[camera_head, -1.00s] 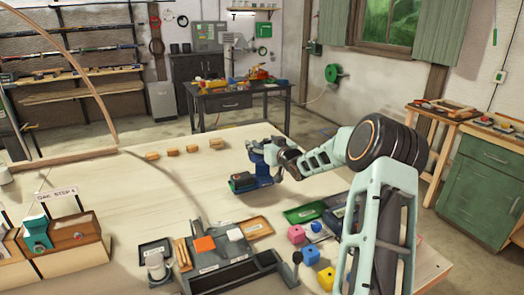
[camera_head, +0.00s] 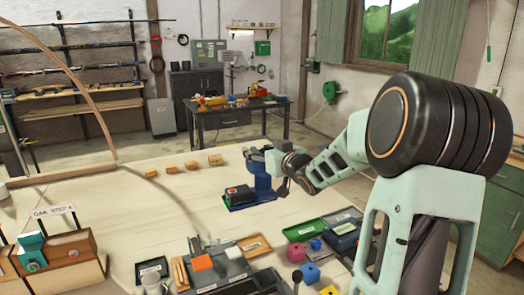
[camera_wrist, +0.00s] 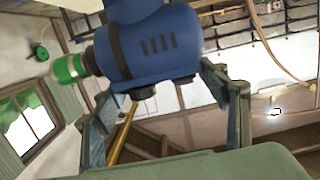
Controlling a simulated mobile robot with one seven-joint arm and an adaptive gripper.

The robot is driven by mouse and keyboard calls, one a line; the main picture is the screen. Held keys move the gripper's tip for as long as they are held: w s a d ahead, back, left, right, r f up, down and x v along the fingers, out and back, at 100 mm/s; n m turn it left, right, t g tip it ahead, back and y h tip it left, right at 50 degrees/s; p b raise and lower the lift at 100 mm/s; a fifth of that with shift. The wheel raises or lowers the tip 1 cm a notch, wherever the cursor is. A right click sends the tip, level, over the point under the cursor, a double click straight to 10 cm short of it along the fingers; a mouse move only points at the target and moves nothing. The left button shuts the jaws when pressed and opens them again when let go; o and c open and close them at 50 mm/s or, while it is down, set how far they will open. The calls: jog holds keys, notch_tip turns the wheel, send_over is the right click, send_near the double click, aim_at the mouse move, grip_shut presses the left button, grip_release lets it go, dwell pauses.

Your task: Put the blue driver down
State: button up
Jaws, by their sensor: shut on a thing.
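The blue driver (camera_head: 262,182) is over the far middle part of the pale workbench (camera_head: 130,215), handle about upright. Its wide lower end, with a dark and red part on it, is at or just above the bench top; I cannot tell if it touches. My gripper (camera_head: 267,158) is shut on its upper body. In the wrist view the driver's blue body (camera_wrist: 155,45) with a dark band lies between the two fingers of my gripper (camera_wrist: 160,85), and its green front end (camera_wrist: 68,69) points left.
Several small wooden blocks (camera_head: 192,164) lie left of the driver. Trays, a green one (camera_head: 303,230) among them, and coloured cubes (camera_head: 310,273) are nearer on the right. A wooden box (camera_head: 65,255) stands front left. Bare bench surrounds the driver.

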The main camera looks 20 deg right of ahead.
jog(key=shift+s+a+r, duration=0.25)
jog(key=shift+s+r, duration=0.35)
jog(key=shift+s, duration=0.05)
